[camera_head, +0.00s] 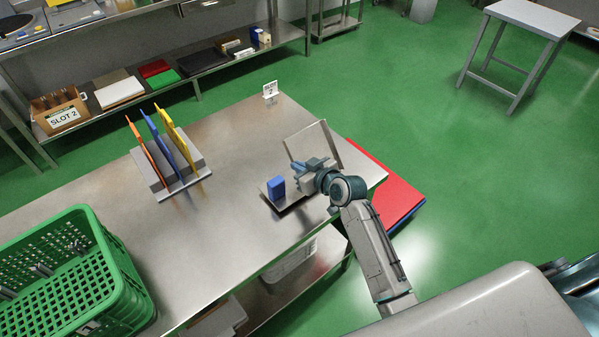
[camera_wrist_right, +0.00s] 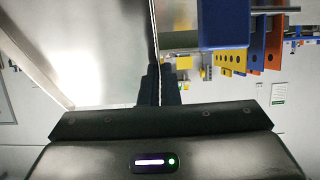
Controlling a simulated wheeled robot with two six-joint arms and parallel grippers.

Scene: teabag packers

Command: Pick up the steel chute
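The steel chute (camera_head: 325,139) is a shiny sheet-metal piece at the right end of the steel table, with one panel tilted up. My right gripper (camera_head: 302,168) is at it and hides its middle. In the right wrist view the chute's broad panel (camera_wrist_right: 105,45) fills the upper left. There the dark fingers of my right gripper (camera_wrist_right: 161,86) are close together, one on each side of the panel's thin edge, and look shut on it. My left gripper is in neither view.
A blue block (camera_head: 277,186) stands beside the right gripper on a low metal surface. A rack (camera_head: 187,178) holds orange, blue and yellow boards. A green crate (camera_head: 115,285) is at the left. A red-topped stack (camera_head: 385,190) lies beyond the table's right edge. The table's middle is clear.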

